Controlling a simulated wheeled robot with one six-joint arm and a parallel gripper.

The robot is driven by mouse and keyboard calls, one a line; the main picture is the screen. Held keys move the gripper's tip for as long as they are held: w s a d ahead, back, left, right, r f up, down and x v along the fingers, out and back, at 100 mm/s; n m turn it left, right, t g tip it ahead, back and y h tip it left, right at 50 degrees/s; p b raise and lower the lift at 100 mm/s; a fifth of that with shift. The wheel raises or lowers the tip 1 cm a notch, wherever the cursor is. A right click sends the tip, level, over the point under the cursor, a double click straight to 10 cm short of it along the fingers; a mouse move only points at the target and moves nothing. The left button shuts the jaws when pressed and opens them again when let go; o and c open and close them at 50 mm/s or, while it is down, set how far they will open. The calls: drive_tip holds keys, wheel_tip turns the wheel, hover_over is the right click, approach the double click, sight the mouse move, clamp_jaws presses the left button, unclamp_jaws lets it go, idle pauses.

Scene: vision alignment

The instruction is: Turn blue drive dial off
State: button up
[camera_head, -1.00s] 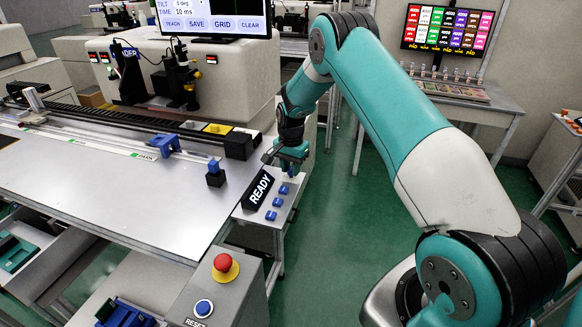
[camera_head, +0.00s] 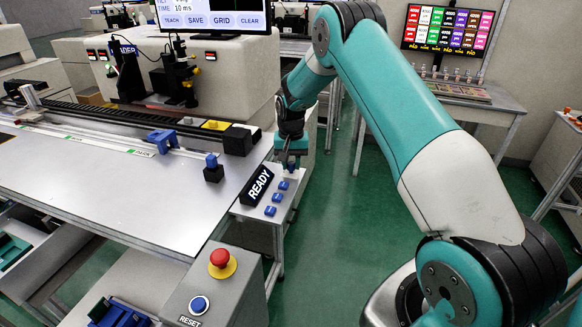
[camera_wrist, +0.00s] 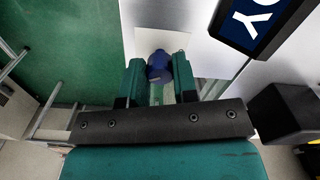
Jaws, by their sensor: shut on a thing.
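A blue dial (camera_wrist: 159,66) sits between the two green fingers of my gripper (camera_wrist: 159,80) in the wrist view. The fingers are shut on it from both sides. In the head view my gripper (camera_head: 291,163) is at the far end of a small panel (camera_head: 257,212).
A black READY sign (camera_head: 257,185) stands along the panel's left side, close to my gripper. A box with a red button (camera_head: 220,257) and a blue RESET button (camera_head: 199,305) is nearer. The green floor (camera_head: 340,230) right of the panel is clear.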

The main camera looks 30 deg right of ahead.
sight(292, 163)
drive_tip(key=n+b, duration=0.2)
drive_tip(key=n, duration=0.4)
drive_tip(key=n+b, duration=0.1)
drive_tip(key=n, duration=0.5)
drive_tip(key=shift+d+r, duration=0.1)
drive_tip(key=shift+w+n, duration=0.1)
drive_tip(key=shift+n, duration=0.2)
idle(0.3)
drive_tip(key=o, duration=0.9)
drive_tip(key=shift+o, duration=0.2)
wheel_tip(292, 163, up, 17)
drive_tip(key=b, duration=0.3)
drive_tip(key=shift+r, duration=0.2)
